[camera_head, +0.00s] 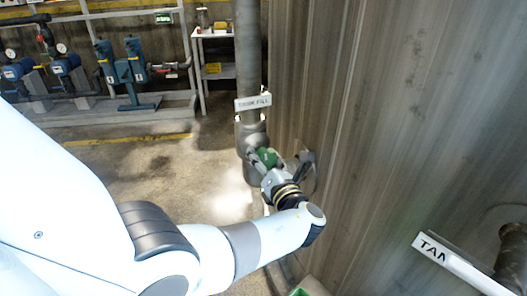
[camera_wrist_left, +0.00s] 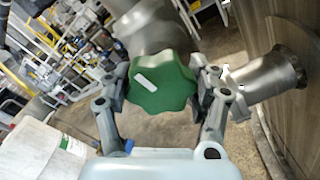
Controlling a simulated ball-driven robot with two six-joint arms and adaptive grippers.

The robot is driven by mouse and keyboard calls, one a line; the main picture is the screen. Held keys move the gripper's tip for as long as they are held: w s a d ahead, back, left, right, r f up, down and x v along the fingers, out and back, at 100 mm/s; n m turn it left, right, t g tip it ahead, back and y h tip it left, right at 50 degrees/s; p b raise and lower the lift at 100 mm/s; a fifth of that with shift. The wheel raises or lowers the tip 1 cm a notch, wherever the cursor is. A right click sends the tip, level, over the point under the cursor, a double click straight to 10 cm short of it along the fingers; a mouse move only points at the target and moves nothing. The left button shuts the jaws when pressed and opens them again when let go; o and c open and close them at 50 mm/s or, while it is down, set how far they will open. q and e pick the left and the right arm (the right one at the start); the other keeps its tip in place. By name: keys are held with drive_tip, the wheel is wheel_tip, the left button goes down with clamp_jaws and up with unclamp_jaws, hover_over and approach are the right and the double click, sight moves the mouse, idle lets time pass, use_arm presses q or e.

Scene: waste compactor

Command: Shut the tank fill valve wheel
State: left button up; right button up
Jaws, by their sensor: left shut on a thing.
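The tank fill valve wheel is a green lobed handwheel (camera_wrist_left: 162,82) with a white mark on its face, seen close in the left wrist view. In the head view the green wheel (camera_head: 264,157) shows in part on the vertical grey pipe (camera_head: 248,60), below a white label (camera_head: 253,102) that seems to end in "FILL". My left gripper (camera_wrist_left: 165,88) has a finger on each side of the wheel and is shut on it; it also shows in the head view (camera_head: 268,168). The gripper hides part of the wheel there. My right gripper is in neither view.
A ribbed grey tank wall (camera_head: 400,110) stands close on the right of the pipe. A second label (camera_head: 460,264) and a dark pipe (camera_head: 511,262) are at the lower right. Blue pumps (camera_head: 122,70) and a shelf (camera_head: 216,72) stand at the back. The floor (camera_head: 160,165) between is clear.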

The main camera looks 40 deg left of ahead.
use_arm(q)
drive_tip(key=shift+m, duration=0.7)
drive_tip(key=shift+s+f+p, duration=0.1)
drive_tip(key=shift+p, duration=0.2)
drive_tip(key=o, duration=1.2)
drive_tip(key=shift+c, duration=0.2)
